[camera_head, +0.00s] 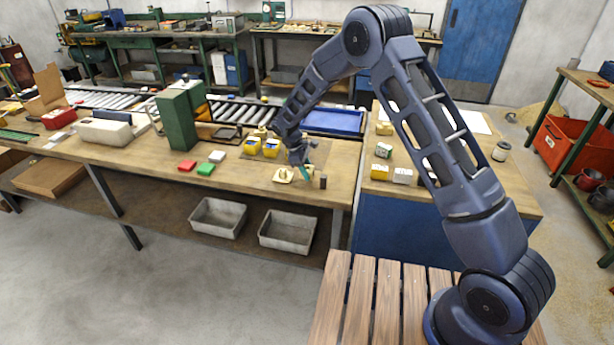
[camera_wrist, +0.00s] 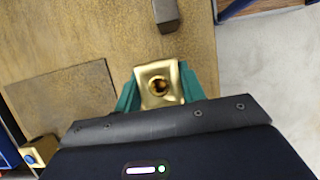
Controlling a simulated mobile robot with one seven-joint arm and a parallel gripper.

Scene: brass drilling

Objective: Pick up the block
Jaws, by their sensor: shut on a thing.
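A brass block (camera_wrist: 150,101) with a round hole in its face sits between the teal fingers of my gripper (camera_wrist: 158,88) in the wrist view. The fingers press on it from both sides, so my gripper is shut on it. In the head view my gripper (camera_head: 304,168) is low over the front of the wooden bench, and the block there is small and partly hidden by the fingers. I cannot tell whether the block touches the bench top.
A small dark block (camera_head: 323,181) stands just right of my gripper; it also shows in the wrist view (camera_wrist: 166,14). Red, green and white blocks (camera_head: 206,169) lie further left. The bench's front edge is close.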

